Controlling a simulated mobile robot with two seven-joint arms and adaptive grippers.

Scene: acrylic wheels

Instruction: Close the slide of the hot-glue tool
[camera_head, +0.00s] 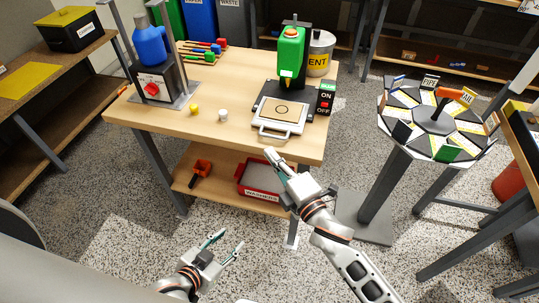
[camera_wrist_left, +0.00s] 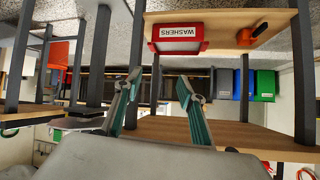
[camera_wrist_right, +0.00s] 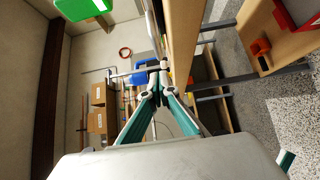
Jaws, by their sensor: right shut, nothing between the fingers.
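The hot-glue tool (camera_head: 291,57) stands on the wooden table in the head view, with a green body over a black base. Its slide (camera_head: 281,115) is a pale plate with a ring mark, extended out of the base toward the table's front edge. The slide's handle (camera_head: 272,134) faces me. My right gripper (camera_head: 271,154) is shut and empty, just in front of and below the handle, apart from it. Its closed fingertips show in the right wrist view (camera_wrist_right: 157,68). My left gripper (camera_head: 228,237) is open and empty, low over the floor; its spread fingers show in the left wrist view (camera_wrist_left: 159,80).
An ON/OFF switch box (camera_head: 326,97) stands right of the tool. A yellow cap (camera_head: 194,109) and a white cap (camera_head: 223,115) lie to its left. A blue bottle (camera_head: 149,44) sits on a dispenser. A red washers bin (camera_head: 260,182) is on the lower shelf.

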